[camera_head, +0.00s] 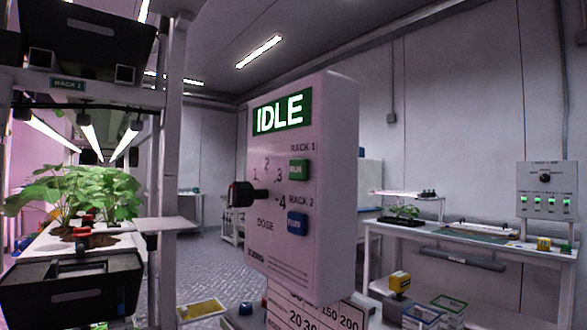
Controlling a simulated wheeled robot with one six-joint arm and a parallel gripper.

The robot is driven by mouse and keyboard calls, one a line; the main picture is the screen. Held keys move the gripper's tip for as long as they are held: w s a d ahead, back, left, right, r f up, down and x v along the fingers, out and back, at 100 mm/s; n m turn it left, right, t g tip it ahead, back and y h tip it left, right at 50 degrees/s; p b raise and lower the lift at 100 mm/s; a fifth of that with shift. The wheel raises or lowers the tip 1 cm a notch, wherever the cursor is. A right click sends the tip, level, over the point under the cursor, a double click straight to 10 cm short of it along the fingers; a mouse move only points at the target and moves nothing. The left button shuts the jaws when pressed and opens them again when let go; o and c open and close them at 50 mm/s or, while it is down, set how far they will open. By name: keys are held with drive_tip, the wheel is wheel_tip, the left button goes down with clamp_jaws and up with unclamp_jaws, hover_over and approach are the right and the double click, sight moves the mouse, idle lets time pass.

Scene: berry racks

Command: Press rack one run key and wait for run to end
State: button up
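A pale control box (325,190) stands in the middle of the view, its face turned to the left. Its green display (282,112) reads IDLE. The green run key (299,169) is under the label RACK 1. The blue key (297,223) is under RACK 2. A black dose knob (248,194) sticks out left of the keys, by the numbers 1 to 4; its exact setting is hard to tell. My gripper (80,168) shows as two black jaws at the upper and lower left, wide apart. It is left of the box, not touching the keys.
A rack (170,150) with leafy plants (75,190) under lights fills the left. A card with numbers (312,308) is below the box. On the right, a bench (465,247) holds a plant tray; a switch panel (546,190) hangs above. Bins (421,314) stand low.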

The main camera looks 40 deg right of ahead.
clamp_jaws()
idle(1.5)
